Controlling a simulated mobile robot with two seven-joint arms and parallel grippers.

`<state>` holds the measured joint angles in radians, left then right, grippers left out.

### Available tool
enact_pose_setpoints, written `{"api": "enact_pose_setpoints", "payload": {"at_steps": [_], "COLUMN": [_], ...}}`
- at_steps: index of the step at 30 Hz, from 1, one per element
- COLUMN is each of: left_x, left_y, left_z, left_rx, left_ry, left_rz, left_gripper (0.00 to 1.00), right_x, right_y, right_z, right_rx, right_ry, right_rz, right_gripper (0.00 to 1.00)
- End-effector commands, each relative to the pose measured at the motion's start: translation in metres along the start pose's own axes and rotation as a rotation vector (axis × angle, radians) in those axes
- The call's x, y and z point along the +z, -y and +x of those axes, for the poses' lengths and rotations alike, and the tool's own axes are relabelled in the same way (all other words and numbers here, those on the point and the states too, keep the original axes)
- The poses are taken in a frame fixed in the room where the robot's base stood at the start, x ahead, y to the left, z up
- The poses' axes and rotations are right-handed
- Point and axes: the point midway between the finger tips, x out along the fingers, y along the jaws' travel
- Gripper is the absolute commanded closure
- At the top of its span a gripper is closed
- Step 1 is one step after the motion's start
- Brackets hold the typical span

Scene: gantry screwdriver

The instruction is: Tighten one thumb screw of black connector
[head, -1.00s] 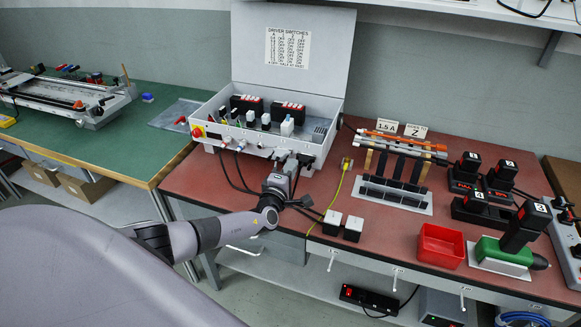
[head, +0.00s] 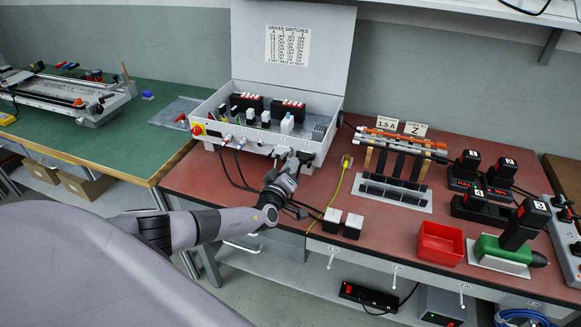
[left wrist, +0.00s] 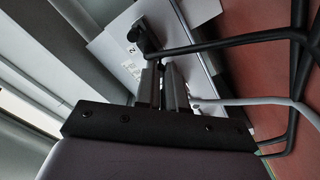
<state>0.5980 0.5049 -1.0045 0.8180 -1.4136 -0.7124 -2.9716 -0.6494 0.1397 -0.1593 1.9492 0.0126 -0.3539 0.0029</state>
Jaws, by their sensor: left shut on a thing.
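The grey control box (head: 222,140) stands open on the red bench, with connectors and cables along its front face. The black connector (head: 306,158) is plugged into the front right of that face. It also shows in the left wrist view as a dark body (left wrist: 146,38) just beyond my fingertips. My left gripper (head: 290,160) reaches up to the box front at this connector. In the left wrist view its fingers (left wrist: 161,72) are nearly together, shut on a small thumb screw at the connector. The screw itself is mostly hidden between the fingers. My right gripper is not in view.
Black cables (head: 238,172) hang from the box front, and a yellow cable (head: 336,186) runs down the bench. Two white-topped blocks (head: 353,226), a red bin (head: 440,244) and a green-and-black screwdriver (head: 505,250) lie to the right. Cables cross close beside my wrist.

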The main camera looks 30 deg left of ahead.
Motion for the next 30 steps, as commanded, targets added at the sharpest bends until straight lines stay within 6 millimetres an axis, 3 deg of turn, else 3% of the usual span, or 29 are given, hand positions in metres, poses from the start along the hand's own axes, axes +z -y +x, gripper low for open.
{"api": "enact_pose_setpoints", "payload": {"at_steps": [18,19,21,30], "left_x": [0.0,0.0,0.0,-0.0002], "left_y": [0.0007,0.0007,0.0006,0.0004], "left_z": [-0.0002,-0.0002,-0.0002,0.0], "left_rx": [-0.001,-0.001,-0.001,-0.001], "left_ry": [0.0,0.0,0.0,0.0], "left_rz": [0.043,0.043,0.042,0.042], "left_gripper": [1.0,0.84,0.64,0.64], "right_x": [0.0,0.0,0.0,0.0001], "right_y": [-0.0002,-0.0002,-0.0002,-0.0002], "right_z": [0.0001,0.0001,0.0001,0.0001], "right_rx": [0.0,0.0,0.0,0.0], "right_ry": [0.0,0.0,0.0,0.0], "right_rz": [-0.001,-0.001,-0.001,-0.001], "right_gripper": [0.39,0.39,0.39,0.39]}}
